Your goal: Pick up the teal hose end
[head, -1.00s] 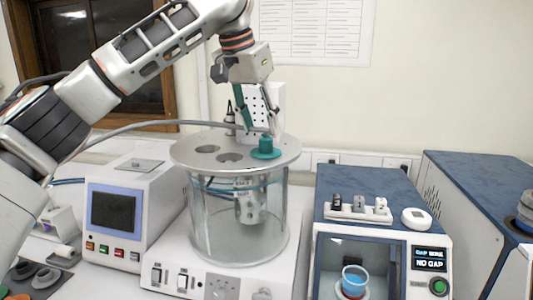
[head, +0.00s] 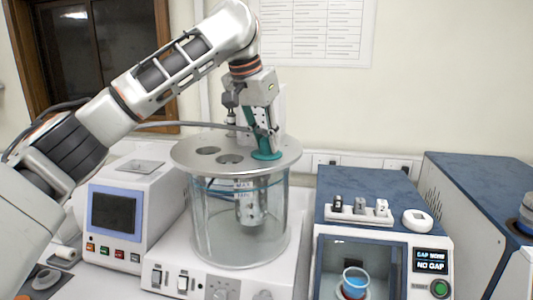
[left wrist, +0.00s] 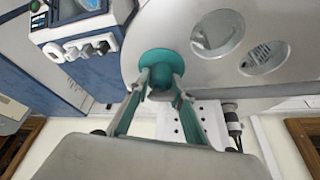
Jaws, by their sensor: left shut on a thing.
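The teal hose end (head: 266,155) is a round-flanged piece on the metal lid (head: 188,157) of the glass bath, over the lid's right part. In the left wrist view its flange and knob (left wrist: 158,58) show at the top centre. My left gripper (head: 264,138) points down from above and is shut on the teal piece. In the left wrist view its two fingers (left wrist: 161,84) stand on either side of the knob. The flange appears to rest on the lid. My right gripper is not in view.
A grey hose (head: 170,125) runs behind my arm toward the lid. A thermometer-like fitting (head: 231,122) stands at the lid's back. The lid has two open holes (head: 229,159). A white device with a screen (head: 114,212) stands left; a blue-topped tester (head: 335,182) stands right.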

